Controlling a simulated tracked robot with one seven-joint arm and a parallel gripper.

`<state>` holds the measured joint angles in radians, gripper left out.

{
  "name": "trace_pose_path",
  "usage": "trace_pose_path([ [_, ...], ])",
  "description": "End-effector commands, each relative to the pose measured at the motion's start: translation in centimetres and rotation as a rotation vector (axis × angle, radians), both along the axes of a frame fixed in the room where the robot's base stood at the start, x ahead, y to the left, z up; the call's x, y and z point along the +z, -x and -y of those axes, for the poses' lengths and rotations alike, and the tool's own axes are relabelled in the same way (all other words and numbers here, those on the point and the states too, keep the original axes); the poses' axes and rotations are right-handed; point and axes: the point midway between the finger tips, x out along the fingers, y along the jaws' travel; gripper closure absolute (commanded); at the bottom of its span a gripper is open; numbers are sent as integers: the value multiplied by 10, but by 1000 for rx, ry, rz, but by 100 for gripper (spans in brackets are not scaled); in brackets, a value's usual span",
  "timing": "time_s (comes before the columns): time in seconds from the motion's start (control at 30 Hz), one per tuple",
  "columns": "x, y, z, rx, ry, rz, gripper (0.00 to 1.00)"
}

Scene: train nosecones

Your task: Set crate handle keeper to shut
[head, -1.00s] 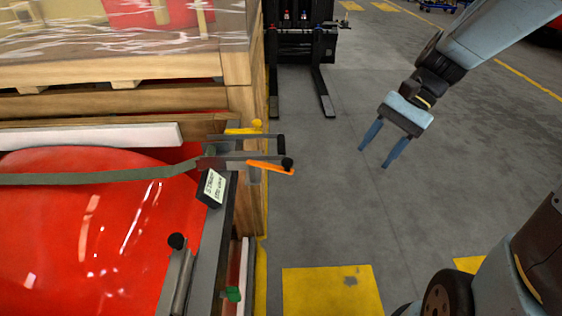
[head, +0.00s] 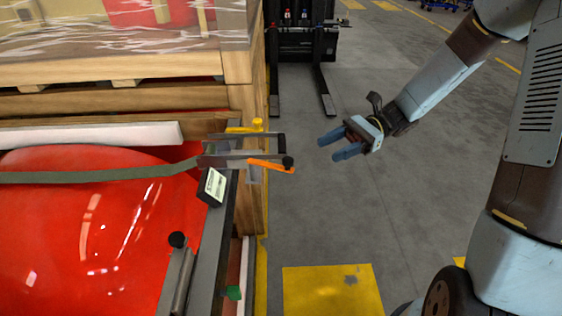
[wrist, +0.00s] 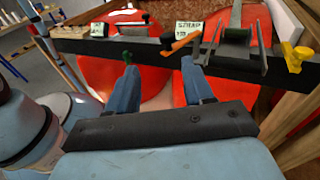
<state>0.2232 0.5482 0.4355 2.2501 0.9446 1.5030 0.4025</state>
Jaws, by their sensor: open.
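An orange lever (head: 268,166) with a black knob end sticks out to the right from the crate's dark side rail (head: 228,215), beside the grey strap buckle. I cannot tell for sure that it is the handle keeper. In the wrist view the orange lever (wrist: 183,42) lies slanted in front of the rail, above and between my fingers. My gripper (head: 328,148) is open and empty, to the right of the lever and apart from it, its fingers pointing left at the crate. In the wrist view both fingers (wrist: 160,72) point towards the rail.
A yellow knob (head: 257,125) and grey ratchet bars (head: 250,138) sit close behind the lever. A tilted label (head: 213,186), a green tab (head: 233,293) and a black-knobbed grey lever (head: 178,262) are near the rail. A forklift (head: 302,45) stands behind. Floor right of the crate is clear.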

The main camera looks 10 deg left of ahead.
Motion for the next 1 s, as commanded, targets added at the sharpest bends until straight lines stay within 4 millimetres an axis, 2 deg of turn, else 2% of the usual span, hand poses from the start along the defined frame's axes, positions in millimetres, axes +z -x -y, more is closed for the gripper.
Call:
trace_pose_path([
  [0.2,-4,-8,-7,-25,-46,-85,48],
  [0.37,-4,-5,-12,-26,-52,-95,48],
  [0.57,-4,12,-33,-23,-51,-95,48],
  [1.0,-4,60,-92,-24,-51,-95,48],
])
